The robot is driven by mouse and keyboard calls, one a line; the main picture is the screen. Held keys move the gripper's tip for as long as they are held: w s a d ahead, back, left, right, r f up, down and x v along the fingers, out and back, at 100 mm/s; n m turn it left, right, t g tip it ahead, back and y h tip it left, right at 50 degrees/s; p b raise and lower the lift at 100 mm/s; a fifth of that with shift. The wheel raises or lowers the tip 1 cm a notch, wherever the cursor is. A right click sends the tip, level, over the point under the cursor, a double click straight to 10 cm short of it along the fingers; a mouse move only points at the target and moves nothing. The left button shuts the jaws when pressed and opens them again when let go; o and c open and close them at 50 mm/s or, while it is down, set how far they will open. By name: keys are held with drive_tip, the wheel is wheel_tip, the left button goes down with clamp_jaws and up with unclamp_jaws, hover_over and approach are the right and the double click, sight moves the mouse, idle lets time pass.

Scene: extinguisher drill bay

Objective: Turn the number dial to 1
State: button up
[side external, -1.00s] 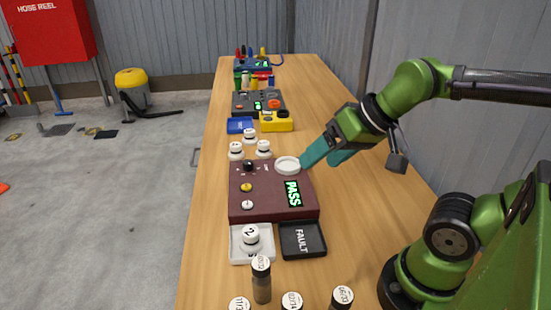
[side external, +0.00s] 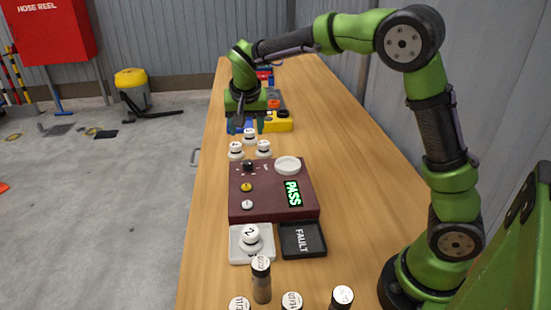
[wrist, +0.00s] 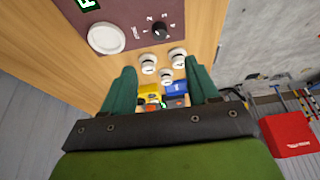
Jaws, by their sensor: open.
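The number dial (side external: 248,166) is a small black knob on the far left part of a maroon box (side external: 270,208). In the wrist view the dial (wrist: 160,30) has small white numerals around it; which one it points to is too small to tell. My gripper (side external: 246,128) hangs beyond the box, behind the white-capped pieces and apart from the dial. Its teal fingers are spread with nothing between them, as the wrist view also shows (wrist: 162,72). A green PASS display (side external: 293,193) is lit on the box.
Several white-capped pieces (side external: 263,148) stand between my gripper and the box. A yellow case (side external: 277,122) and blue tray (side external: 238,126) are close to my fingers. The table right of the box is clear.

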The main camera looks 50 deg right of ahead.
approach(248, 162)
drive_tip(key=shift+m, duration=0.4)
drive_tip(key=x, duration=0.8)
drive_tip(key=shift+w+f, duration=0.15)
drive_tip(key=shift+f, duration=0.2)
drive_tip(key=c, duration=1)
